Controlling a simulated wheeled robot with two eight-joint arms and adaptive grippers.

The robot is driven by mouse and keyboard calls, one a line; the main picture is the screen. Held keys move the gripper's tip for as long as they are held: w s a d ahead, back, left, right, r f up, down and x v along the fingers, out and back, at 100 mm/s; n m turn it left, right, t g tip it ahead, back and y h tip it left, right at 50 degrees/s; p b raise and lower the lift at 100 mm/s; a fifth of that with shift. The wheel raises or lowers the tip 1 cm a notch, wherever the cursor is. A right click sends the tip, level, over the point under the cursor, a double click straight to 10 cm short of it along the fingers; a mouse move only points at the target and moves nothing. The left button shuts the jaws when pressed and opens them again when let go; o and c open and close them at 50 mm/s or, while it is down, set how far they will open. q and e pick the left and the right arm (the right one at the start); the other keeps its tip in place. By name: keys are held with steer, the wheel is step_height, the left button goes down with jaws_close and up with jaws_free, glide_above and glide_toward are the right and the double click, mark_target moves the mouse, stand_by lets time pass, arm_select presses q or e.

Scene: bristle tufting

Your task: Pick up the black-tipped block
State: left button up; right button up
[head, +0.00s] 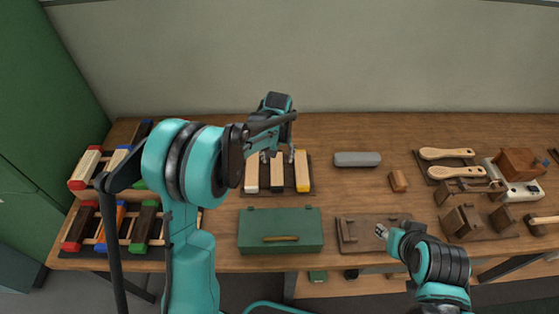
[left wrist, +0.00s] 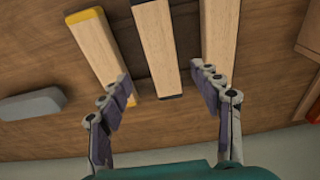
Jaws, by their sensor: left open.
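The black-tipped block (head: 277,178) is the middle of three pale wooden blocks lying side by side on a dark mat. In the left wrist view the black-tipped block (left wrist: 156,45) runs between the yellow-tipped block (left wrist: 98,50) and the white-tipped block (left wrist: 219,30). My left gripper (head: 278,157) is open and empty above the blocks' far ends. In the left wrist view its fingertips (left wrist: 165,85) stand apart on either side of the middle block's end; contact is not visible. My right gripper (head: 381,231) is beside a brown tray at the front; its fingers are too small to read.
A green box (head: 280,231) stands in front of the blocks. A grey block (head: 357,159) and a small brown block (head: 398,181) lie to the right. Color-ended brush blocks (head: 108,228) fill racks at left. Brushes and wooden fixtures crowd the right.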

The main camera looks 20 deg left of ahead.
mark_target(277, 168)
arm_select(q)
step_height(277, 168, down, 2)
steer(key=shift+b, duration=0.4)
steer(key=f, duration=0.1)
steer(key=f+b, duration=0.1)
steer(key=f, duration=0.1)
steer(key=f+b, duration=0.1)
steer(key=shift+w+a+f, duration=0.15)
steer(key=shift+a+f, duration=0.1)
steer(key=shift+f, duration=0.35)
steer(key=shift+r, duration=0.1)
steer(key=shift+c, duration=1.3)
steer(key=c, duration=1.1)
